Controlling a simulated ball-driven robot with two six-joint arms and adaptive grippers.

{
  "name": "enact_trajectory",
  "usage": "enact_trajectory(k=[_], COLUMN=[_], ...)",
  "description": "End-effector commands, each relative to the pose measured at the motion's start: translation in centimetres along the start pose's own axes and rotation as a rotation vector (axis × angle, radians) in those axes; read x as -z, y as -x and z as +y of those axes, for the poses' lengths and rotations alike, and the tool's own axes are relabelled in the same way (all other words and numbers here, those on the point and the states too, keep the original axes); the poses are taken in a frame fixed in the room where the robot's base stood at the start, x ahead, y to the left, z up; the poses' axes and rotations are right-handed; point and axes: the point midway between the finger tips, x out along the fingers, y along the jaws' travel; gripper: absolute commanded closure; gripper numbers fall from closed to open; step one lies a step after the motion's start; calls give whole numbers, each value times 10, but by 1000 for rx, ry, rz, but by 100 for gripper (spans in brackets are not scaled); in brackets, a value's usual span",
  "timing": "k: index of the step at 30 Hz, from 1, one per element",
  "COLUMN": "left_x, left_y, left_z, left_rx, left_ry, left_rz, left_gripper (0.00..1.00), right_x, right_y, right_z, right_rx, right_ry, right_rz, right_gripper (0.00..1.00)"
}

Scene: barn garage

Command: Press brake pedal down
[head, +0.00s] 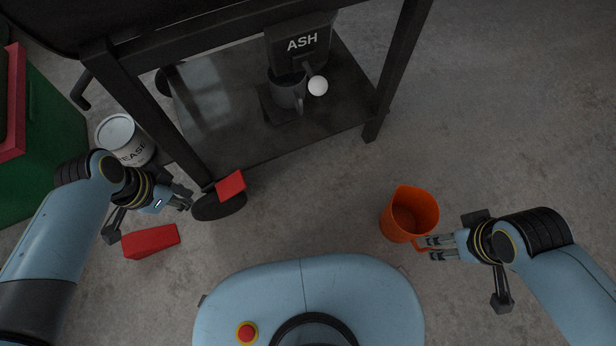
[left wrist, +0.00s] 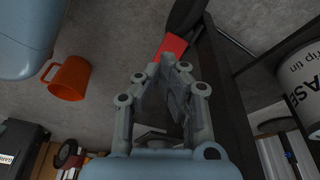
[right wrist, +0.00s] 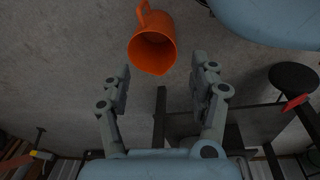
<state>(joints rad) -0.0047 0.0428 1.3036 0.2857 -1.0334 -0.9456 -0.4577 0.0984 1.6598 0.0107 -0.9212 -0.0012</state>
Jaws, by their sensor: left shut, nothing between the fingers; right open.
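The red brake pedal (head: 231,186) sticks out above a black caster wheel (head: 220,205) at the foot of a dark cart's leg. Its tilt is hard to judge. My left gripper (head: 188,199) is shut and empty, just left of the wheel and pedal, with no clear contact. In the left wrist view the pedal (left wrist: 172,47) shows just beyond the fingertips (left wrist: 170,68), and the wheel (left wrist: 185,15) is partly cut off. My right gripper (head: 432,248) is open and empty by the orange jug (head: 410,213); the right wrist view shows the jug (right wrist: 153,50) beyond its fingertips (right wrist: 160,72).
The dark cart (head: 240,125) has a lower shelf holding a grey mug (head: 288,91) and an ASH box (head: 300,40). A red wedge (head: 151,241) lies on the floor below my left gripper. A grease tin (head: 122,140) stands behind my left arm. Floor right of the cart is clear.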

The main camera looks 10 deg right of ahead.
Motion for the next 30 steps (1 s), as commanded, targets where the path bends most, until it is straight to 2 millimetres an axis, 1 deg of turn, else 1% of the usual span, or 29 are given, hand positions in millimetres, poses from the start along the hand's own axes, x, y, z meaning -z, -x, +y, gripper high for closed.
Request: enact_trajectory(k=[1,3,6,10,16,23,26,29,30], left_x=[10,30,52,67,74,73,73,73,73], left_y=[-24,-24,-21,-14,-7,-8,-16,-31,-38], left_z=[-4,-9,-13,-14,-15,-15,-14,-12,-11], left_rx=[-29,-58,-87,-106,-109,-109,-111,-113,-114], left_ry=[-77,-188,-317,-419,-456,-453,-452,-451,-451], left_rz=[19,51,89,120,131,130,130,129,128], left_gripper=[100,100,100,100,100,100,100,100,100], right_x=[-3,3,10,14,18,19,21,28,32], right_y=[-17,-12,-3,7,15,15,16,23,26], right_z=[-4,-7,-10,-12,-12,-12,-13,-16,-18], right_rx=[3,6,9,12,12,12,15,22,25], right_ry=[5,9,14,17,18,18,18,18,18], right_rz=[-11,-15,-17,-17,-13,-11,-2,22,36], right_gripper=[38,38,38,38,38,38,38,38,38])
